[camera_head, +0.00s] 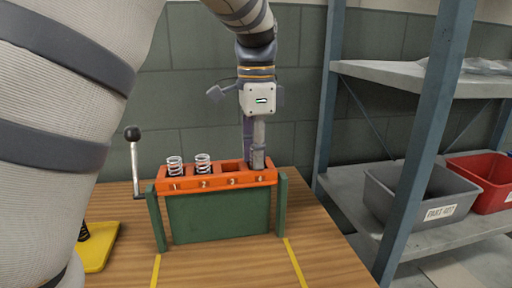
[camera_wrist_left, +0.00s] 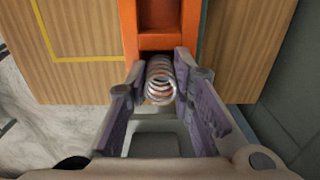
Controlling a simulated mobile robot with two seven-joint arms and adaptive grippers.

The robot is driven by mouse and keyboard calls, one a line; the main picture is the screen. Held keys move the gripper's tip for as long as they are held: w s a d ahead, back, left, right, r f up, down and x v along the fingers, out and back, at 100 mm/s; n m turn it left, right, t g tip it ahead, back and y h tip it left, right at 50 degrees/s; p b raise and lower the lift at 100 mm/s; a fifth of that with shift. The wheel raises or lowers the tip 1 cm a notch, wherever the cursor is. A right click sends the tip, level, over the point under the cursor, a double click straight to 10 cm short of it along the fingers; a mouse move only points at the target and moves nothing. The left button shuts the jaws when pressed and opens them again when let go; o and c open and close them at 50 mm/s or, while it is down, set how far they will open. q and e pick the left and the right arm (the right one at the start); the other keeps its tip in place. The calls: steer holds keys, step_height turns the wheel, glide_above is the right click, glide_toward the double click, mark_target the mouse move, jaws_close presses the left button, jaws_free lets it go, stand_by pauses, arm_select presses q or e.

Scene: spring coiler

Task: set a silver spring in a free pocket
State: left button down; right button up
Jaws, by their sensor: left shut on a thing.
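My left gripper (camera_head: 257,150) points down at the right end of the orange rack (camera_head: 222,181). In the left wrist view its fingers (camera_wrist_left: 162,72) are closed on a silver spring (camera_wrist_left: 159,88), which stands at the near end of the rack. I cannot tell how deep the spring sits in the end pocket. In the head view the gripper hides this spring. Two silver springs, one (camera_head: 175,166) at the left end and one (camera_head: 203,163) beside it, stand in the left pockets. The pocket (camera_head: 231,167) between them and my gripper looks empty. My right gripper is not in view.
The rack sits on a green body (camera_head: 218,216) with a black-knobbed lever (camera_head: 134,160) at its left. A yellow tray (camera_head: 97,247) with a dark spring is at lower left. A shelf with a grey bin (camera_head: 412,197) and red bin (camera_head: 482,180) stands right.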

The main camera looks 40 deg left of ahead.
arm_select(q)
steer(key=shift+f, duration=0.3)
steer(key=c, duration=1.3)
jaws_free()
steer(key=shift+d, duration=0.1)
steer(key=shift+r, duration=0.1)
step_height(320, 180, up, 16)
